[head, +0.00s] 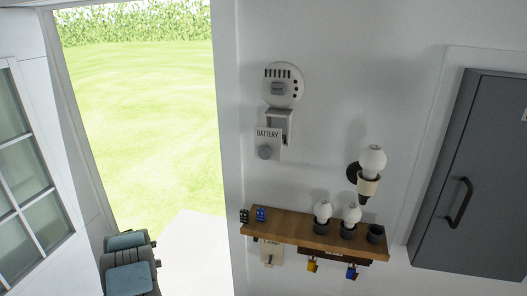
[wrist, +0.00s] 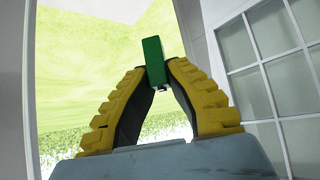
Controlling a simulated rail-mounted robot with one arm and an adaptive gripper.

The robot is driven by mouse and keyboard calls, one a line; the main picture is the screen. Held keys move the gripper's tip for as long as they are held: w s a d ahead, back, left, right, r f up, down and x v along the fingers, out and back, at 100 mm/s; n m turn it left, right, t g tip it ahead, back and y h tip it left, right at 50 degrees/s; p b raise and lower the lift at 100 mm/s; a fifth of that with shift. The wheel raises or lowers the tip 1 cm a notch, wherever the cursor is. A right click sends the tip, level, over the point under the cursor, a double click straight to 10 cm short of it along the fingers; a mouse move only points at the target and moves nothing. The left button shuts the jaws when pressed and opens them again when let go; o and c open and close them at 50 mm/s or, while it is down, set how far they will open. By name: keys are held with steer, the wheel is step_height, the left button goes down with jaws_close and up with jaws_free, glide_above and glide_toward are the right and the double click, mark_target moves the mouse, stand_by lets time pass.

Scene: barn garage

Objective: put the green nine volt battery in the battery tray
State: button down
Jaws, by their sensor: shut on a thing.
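My gripper (wrist: 153,78) shows in the wrist view, its yellow and black fingers closed on the green battery (wrist: 153,60). The battery stands up from between the fingertips, with its lower end in their grip. Neither is visible in the head view. In the head view a small white holder (head: 268,136) marked "BATTERY", with a grey round knob, is on the wall below a round white alarm (head: 283,84). An open bracket lies between the two. I cannot tell the inside of the tray from here.
A wooden shelf (head: 290,228) below carries a black battery (head: 244,216), a blue battery (head: 261,214), two bulbs in dark cups and an empty cup (head: 376,233). A wall lamp (head: 371,165) and a grey cabinet (head: 470,180) are to the right. The open doorway is at left.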

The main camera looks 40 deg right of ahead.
steer(key=w+d+r+m+h, duration=0.2)
steer(key=d+r, duration=0.8)
step_height(320, 180, up, 26)
steer(key=m+g+h, duration=0.4)
steer(key=m, duration=0.4)
glide_above(269, 146)
steer(key=w+d, duration=0.2)
step_height(269, 146, down, 3)
steer(key=b, duration=0.3)
steer(key=shift+r, duration=0.1)
steer(key=shift+d+f, duration=0.1)
steer(key=shift+f, duration=2.1)
